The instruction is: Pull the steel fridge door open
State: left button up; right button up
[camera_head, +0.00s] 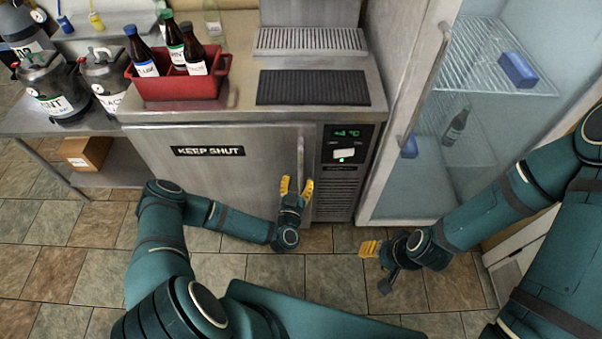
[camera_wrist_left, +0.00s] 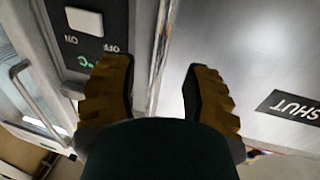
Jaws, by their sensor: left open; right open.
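The steel fridge door (camera_head: 225,172) is under the counter and looks closed, with a black "KEEP SHUT" label (camera_head: 208,151). Its upright bar handle (camera_head: 300,152) is at the door's right edge. My left gripper (camera_head: 297,186) is open at the handle's lower part, its yellow fingers pointing at the door. In the left wrist view the handle (camera_wrist_left: 160,50) runs between the two spread fingers (camera_wrist_left: 160,90); I cannot tell whether they touch it. My right gripper (camera_head: 370,248) is open and empty above the floor, right of the steel fridge.
A control panel (camera_head: 345,145) with a green display is right of the door. A glass-door fridge (camera_head: 425,190) stands further right. A red crate (camera_head: 180,87) with bottles is on the counter. A cardboard box (camera_head: 85,152) is on a shelf at left. Tiled floor is clear before the door.

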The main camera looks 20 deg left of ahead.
aim_at(300, 174)
pick_arm(q)
jog(key=shift+w+a, duration=0.15)
jog(key=shift+w, duration=2)
grip_shut()
